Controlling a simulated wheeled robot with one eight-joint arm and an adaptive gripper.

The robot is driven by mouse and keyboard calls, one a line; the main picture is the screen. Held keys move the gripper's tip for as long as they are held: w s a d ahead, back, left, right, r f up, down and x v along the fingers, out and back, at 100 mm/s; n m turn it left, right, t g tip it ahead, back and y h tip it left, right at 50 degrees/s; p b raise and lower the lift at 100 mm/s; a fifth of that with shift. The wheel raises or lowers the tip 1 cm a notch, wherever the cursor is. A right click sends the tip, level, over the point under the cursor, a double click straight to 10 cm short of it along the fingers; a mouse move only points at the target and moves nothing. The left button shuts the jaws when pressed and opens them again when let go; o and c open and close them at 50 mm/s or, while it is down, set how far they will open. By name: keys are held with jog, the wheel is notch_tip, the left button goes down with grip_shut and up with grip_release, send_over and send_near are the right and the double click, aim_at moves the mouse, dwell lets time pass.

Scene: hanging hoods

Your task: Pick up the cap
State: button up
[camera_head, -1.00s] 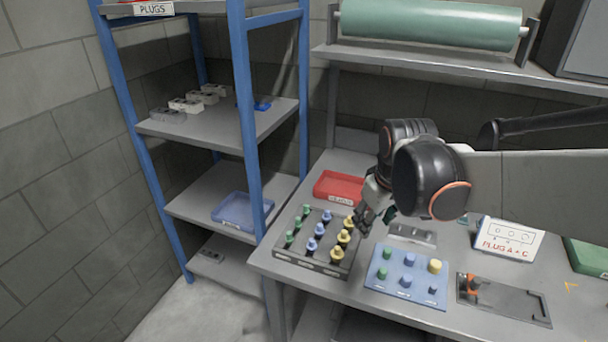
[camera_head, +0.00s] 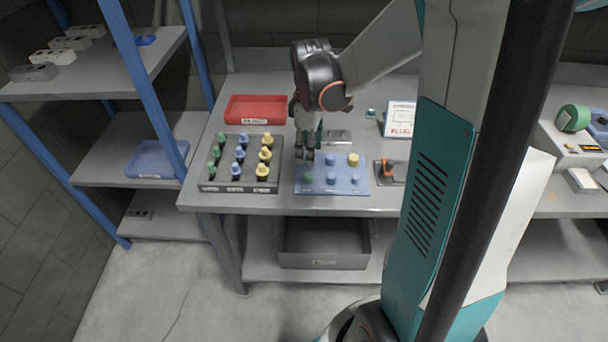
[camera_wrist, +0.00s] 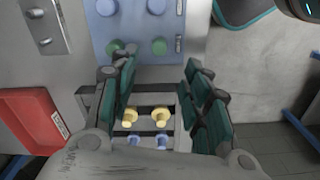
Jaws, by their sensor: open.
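Several green, blue and yellow caps stand in rows in a grey rack (camera_head: 235,188); the yellow caps (camera_head: 265,155) are in its right column. A blue board (camera_head: 345,188) to its right also carries caps, including a green cap (camera_head: 308,177) and a yellow cap (camera_head: 353,160). I cannot tell which cap is meant. My gripper (camera_head: 305,152) is open and empty, over the board's upper left part. In the wrist view, yellow caps (camera_wrist: 130,117) and blue caps (camera_wrist: 134,139) in the rack show between my fingers (camera_wrist: 160,85).
A red tray (camera_head: 232,115) lies behind the rack. A metal plate (camera_head: 338,137), a labelled sign (camera_head: 398,119) and an orange-handled fixture (camera_head: 390,167) lie near the board. A blue-posted shelf unit (camera_head: 150,95) stands at left.

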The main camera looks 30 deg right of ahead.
aim_at(309, 174)
notch_tip(309, 174, down, 10)
jog(key=b, duration=0.4)
jog(key=shift+f, duration=0.2)
jog(key=shift+r, duration=0.1)
jog(key=c, duration=0.8)
